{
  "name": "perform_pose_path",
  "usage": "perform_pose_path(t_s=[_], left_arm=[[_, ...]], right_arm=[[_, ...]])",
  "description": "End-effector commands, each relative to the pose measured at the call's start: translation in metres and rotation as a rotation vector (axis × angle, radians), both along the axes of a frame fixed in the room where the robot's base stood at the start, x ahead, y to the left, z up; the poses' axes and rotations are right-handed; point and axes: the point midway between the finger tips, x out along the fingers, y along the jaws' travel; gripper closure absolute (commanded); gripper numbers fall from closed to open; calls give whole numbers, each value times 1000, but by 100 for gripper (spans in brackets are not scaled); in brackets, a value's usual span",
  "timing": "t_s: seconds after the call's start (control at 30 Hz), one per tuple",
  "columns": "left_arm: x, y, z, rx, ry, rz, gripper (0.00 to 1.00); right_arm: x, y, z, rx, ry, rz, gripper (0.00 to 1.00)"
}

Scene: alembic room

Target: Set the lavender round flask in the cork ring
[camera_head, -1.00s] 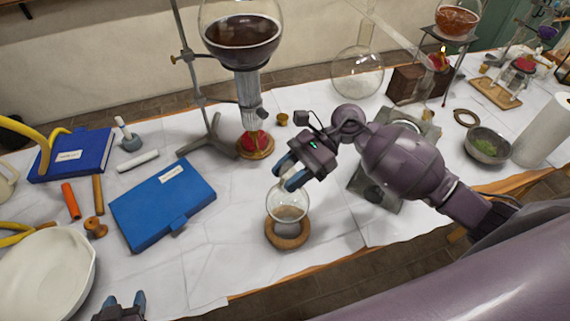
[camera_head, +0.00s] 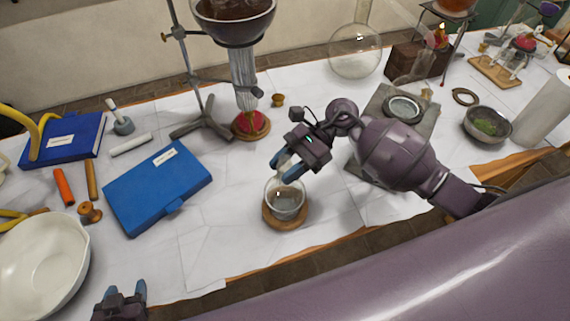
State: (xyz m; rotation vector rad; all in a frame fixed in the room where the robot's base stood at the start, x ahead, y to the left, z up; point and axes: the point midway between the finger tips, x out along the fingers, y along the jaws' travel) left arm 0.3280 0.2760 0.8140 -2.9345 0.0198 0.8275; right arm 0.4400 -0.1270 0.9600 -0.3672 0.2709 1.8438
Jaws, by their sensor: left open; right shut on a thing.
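A small round glass flask (camera_head: 285,199) with a little dark liquid sits on or just above the cork ring (camera_head: 276,221) near the table's front edge. It looks clear and greyish; I cannot make out a lavender tint. Its body is over the ring and looks upright. I cannot tell whether its full weight rests there. My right gripper (camera_head: 285,167) is shut on the flask's neck, coming in from the right. The fingers partly hide the neck. My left gripper (camera_head: 124,290) is open and empty at the bottom left, apart from the flask.
A blue folder-like box (camera_head: 158,189) lies to the left and a white bowl (camera_head: 40,268) at the lower left. A retort stand (camera_head: 203,125) with a large dark-filled flask stands behind. A grey plate (camera_head: 385,105) is beyond my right arm. White table surface is free around the ring.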

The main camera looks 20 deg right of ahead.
Motion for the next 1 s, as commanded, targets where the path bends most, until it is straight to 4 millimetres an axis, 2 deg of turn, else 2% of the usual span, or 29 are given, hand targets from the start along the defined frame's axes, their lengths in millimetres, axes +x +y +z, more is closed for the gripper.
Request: perform_pose_path(t_s=[1.0], left_arm=[[-5, 1, -9, 0, 11, 2, 45]], right_arm=[[0, 0, 2, 2, -1, 1, 100]])
